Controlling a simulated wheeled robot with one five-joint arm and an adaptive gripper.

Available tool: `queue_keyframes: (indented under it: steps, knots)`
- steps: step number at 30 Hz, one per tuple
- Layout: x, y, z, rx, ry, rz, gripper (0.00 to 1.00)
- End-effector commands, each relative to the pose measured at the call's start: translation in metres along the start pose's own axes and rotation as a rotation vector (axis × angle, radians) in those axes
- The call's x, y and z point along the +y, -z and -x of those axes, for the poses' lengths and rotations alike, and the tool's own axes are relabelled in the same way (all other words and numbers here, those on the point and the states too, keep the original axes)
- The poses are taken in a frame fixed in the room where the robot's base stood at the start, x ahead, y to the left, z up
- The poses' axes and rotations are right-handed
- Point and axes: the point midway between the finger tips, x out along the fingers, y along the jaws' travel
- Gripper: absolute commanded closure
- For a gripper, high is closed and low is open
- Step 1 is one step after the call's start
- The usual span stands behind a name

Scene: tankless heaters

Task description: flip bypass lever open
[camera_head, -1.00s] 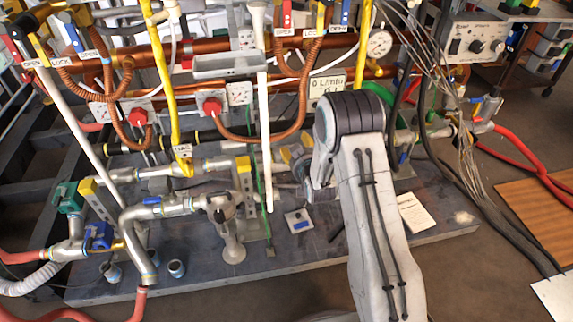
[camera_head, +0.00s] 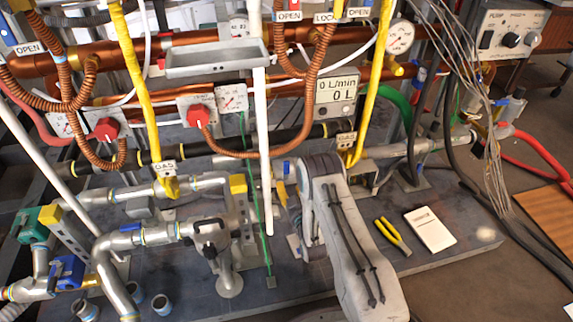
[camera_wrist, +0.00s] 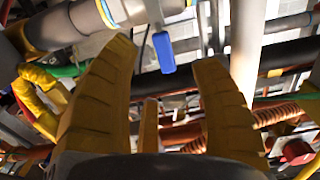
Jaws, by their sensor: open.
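A lever with a blue tip (camera_wrist: 164,52) on a grey metal stem shows in the wrist view; it looks like the bypass lever. It hangs from a pipe at the top of the picture. I see no clear contact, and the depth gap is hard to tell. In the head view a small blue part (camera_head: 286,168), probably this lever, shows just left of my arm. My arm hides most of my gripper there.
A white vertical pipe (camera_head: 264,150) stands close left of my arm and shows right of the fingers in the wrist view (camera_wrist: 246,45). Yellow-handled pliers (camera_head: 392,236) and a white notepad (camera_head: 430,229) lie on the base slab. Yellow gas pipes (camera_head: 137,90) and copper hoses crowd the back.

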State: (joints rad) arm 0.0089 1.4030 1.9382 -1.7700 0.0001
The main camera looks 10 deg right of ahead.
Motion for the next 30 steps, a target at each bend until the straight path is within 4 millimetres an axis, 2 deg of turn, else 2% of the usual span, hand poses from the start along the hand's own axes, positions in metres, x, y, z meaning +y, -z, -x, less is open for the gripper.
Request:
queue_keyframes:
  steps: [24, 30]
  knots:
    - [0.0, -0.001, -0.061, 0.004, 0.001, 0.0, 0.42]
    - [-0.001, 0.0, -0.07, 0.001, 0.001, 0.0, 0.42]
